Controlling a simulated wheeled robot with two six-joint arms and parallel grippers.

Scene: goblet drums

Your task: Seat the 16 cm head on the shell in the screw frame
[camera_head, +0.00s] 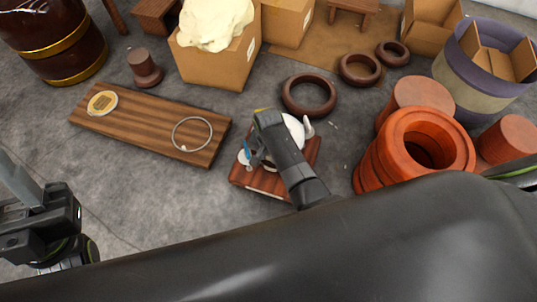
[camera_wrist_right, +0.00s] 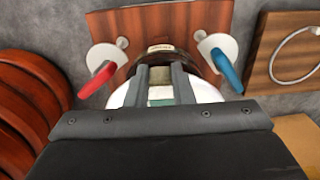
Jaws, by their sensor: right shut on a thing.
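The screw frame (camera_head: 262,184) is a reddish wooden base on the floor. In the right wrist view it carries a red-handled screw (camera_wrist_right: 98,80) and a blue-handled screw (camera_wrist_right: 226,70) with white discs. A dark brown shell (camera_wrist_right: 180,55) with a small label stands between the screws, mostly hidden. My right gripper (camera_head: 263,118) is over the frame, shut on the white round head (camera_wrist_right: 205,90), which lies over the shell. My fingers and wrist hide whether the head touches the rim. My left gripper (camera_head: 40,222) is at the left edge, away from the frame; its jaw opening is unclear.
A striped wooden board (camera_head: 150,128) holds a metal ring (camera_head: 192,134) and a tan disc (camera_head: 102,103). Brown rings (camera_head: 309,95) lie behind the frame. Orange-red drums (camera_head: 372,165) stand close on the right. A cardboard box (camera_head: 215,68) stands behind. Grey floor is clear between board and frame.

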